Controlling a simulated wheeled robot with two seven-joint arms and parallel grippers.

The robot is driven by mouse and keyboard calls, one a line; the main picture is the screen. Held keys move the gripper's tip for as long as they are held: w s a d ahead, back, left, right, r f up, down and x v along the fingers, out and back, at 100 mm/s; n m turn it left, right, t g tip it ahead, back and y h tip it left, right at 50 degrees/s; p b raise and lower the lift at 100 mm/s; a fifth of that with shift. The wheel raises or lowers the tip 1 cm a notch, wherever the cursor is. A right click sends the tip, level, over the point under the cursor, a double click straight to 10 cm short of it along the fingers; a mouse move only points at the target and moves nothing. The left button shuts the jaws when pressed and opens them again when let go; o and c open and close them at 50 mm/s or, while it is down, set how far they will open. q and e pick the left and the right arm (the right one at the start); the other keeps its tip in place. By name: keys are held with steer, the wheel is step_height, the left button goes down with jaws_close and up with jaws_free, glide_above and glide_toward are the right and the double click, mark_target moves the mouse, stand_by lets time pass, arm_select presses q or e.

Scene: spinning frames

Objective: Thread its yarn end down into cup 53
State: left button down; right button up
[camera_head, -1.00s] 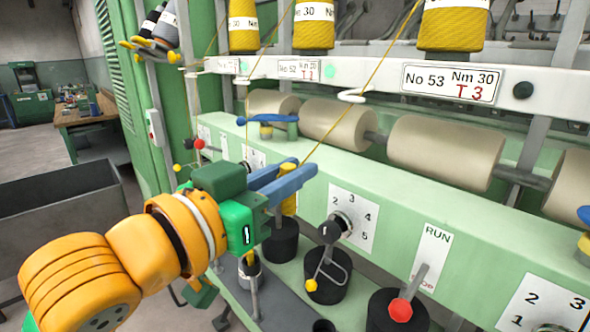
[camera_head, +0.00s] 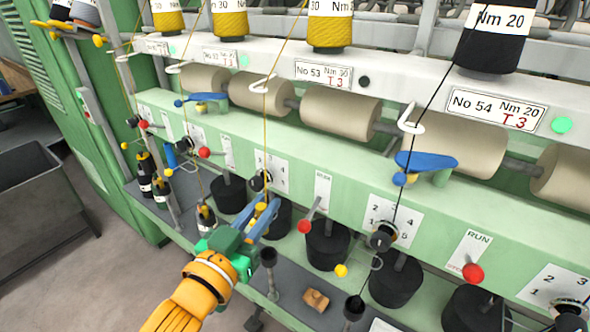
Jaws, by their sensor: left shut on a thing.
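The yellow yarn of position 53 runs from its yellow cone (camera_head: 330,30) through a white hook guide (camera_head: 261,84) down to my left gripper. My left gripper (camera_head: 264,212) has blue fingers shut around a small yellow piece at the yarn's lower end. The fingers are below the knob (camera_head: 261,181) of the numbered panel, in front of a black cylinder (camera_head: 283,222) that they partly cover. A small dark cup (camera_head: 268,256) on a stem, apparently cup 53, stands just below and in front of the fingers, apart from them. My right gripper is not in view.
The position 54 black yarn (camera_head: 433,83) hangs to the right, down to another dark cup (camera_head: 354,307). A red-tipped lever (camera_head: 305,225) is close right of my fingers. Dark bobbins (camera_head: 150,180) stand left. A small brown block (camera_head: 316,300) lies on the grey shelf.

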arm_select(q)
steer(key=shift+s+d+f, duration=0.15)
steer(key=shift+s+f, duration=0.15)
steer(key=shift+f, duration=0.2)
steer(key=f, duration=0.1)
steer(key=w+f, duration=0.1)
steer(key=f, duration=0.1)
steer(key=shift+f+b, duration=0.2)
steer(key=shift+b, duration=0.2)
step_height(320, 180, down, 8)
steer(key=b, duration=0.9)
steer(key=d+f+b+x, duration=0.1)
steer(key=b+x, duration=0.1)
steer(key=x, duration=0.5)
steer(key=shift+w+a+f, duration=0.1)
steer(key=shift+w+a, duration=0.75)
steer(key=shift+a, duration=0.3)
steer(key=shift+w+a, duration=0.85)
steer(key=shift+a, duration=0.25)
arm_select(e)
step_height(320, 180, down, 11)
